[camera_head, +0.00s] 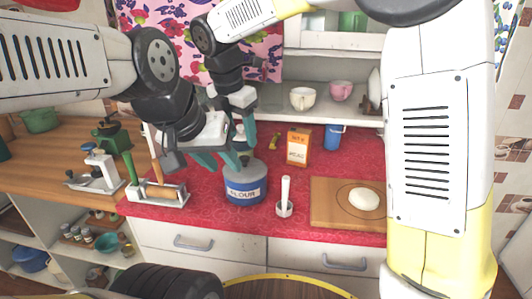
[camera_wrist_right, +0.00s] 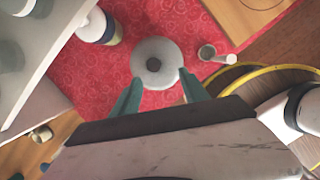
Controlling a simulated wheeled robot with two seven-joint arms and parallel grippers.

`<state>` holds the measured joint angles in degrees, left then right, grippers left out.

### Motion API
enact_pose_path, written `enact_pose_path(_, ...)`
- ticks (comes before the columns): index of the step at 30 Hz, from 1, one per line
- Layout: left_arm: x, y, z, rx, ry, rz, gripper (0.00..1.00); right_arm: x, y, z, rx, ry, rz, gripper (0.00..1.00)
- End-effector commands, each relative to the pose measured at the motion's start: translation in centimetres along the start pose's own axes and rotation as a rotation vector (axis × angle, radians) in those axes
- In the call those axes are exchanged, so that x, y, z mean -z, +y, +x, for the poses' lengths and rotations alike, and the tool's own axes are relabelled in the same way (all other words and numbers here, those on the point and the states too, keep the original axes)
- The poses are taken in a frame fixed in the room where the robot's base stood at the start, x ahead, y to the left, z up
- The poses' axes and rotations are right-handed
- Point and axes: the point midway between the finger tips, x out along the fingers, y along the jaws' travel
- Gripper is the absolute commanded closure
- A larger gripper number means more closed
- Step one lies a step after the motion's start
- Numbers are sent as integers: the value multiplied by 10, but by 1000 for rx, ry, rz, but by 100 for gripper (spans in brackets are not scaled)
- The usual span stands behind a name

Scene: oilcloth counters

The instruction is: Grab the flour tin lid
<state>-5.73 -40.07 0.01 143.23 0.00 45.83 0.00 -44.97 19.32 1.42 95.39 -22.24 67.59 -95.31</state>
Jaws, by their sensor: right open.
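The flour tin (camera_head: 246,190), grey with a blue label band, stands upright on the red counter. Its round grey lid (camera_head: 256,170) is on top; the right wrist view shows the lid (camera_wrist_right: 155,50) from above with a dark spot at its centre. My right gripper (camera_head: 240,130) is open and empty above the tin; in its wrist view the two teal fingers (camera_wrist_right: 160,90) are apart at the lid's near side. My left gripper (camera_head: 218,160) is beside the lid's left in the picture, its teal fingers apart and empty. They hide part of the lid.
An oats box (camera_head: 298,146) and a blue container (camera_head: 335,137) are behind. A board (camera_head: 325,200) with dough (camera_head: 364,199) is at right. A metal tray with a wooden roller (camera_head: 160,193) is at left.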

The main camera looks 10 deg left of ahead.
Motion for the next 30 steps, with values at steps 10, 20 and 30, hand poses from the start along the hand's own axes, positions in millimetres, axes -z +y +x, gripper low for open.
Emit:
enact_pose_path(10,0,0,0,0,1,0,64,9,14,29,19,-13,-113,48)
enact_pose_path(20,0,0,0,0,1,0,64,9,13,74,18,-12,-110,48)
enact_pose_path(30,0,0,0,0,0,0,64,8,13,83,15,-13,-108,48)
